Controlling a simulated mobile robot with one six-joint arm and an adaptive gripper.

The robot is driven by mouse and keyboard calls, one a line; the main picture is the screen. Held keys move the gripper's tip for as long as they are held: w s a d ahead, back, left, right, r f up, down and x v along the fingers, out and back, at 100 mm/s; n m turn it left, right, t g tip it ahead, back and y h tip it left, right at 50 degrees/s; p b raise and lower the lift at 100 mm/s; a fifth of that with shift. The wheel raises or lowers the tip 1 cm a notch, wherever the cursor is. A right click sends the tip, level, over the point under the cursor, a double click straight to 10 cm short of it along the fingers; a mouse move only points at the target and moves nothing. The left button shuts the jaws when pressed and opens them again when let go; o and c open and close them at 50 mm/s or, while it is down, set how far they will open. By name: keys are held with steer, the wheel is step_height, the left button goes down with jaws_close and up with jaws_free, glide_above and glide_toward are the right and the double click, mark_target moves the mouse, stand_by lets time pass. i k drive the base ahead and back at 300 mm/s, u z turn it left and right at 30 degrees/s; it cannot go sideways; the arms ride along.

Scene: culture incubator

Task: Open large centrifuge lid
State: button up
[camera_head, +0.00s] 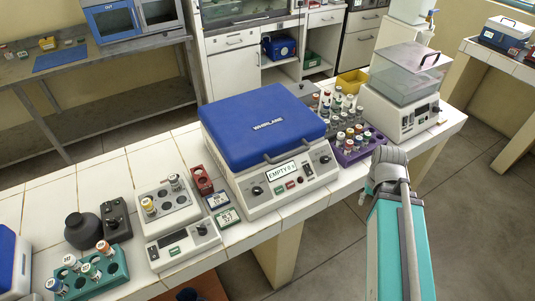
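The large centrifuge (250,204) is a white box on the tiled bench, in the middle of the head view. Its blue lid (240,112) is shut flat on the body. A grey handle bar (283,154) runs along the lid's front edge. The sloping front panel has knobs, small buttons and a display (281,172) that reads "EMPTY". My arm rises from the bottom right, and its grey joint is in front of the bench, right of the centrifuge and apart from it. I cannot make out my gripper's fingers.
Right of the centrifuge are a purple tube rack (376,146) and a device with a clear cover (410,72). Left are a white tube block (163,222), a red rack (203,181), small timers and a green rack (113,272). The floor (460,215) at right is clear.

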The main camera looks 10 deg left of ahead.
mark_target(246, 129)
steer(key=z, duration=1.05)
steer(key=k, duration=0.9)
steer(key=u, duration=0.05)
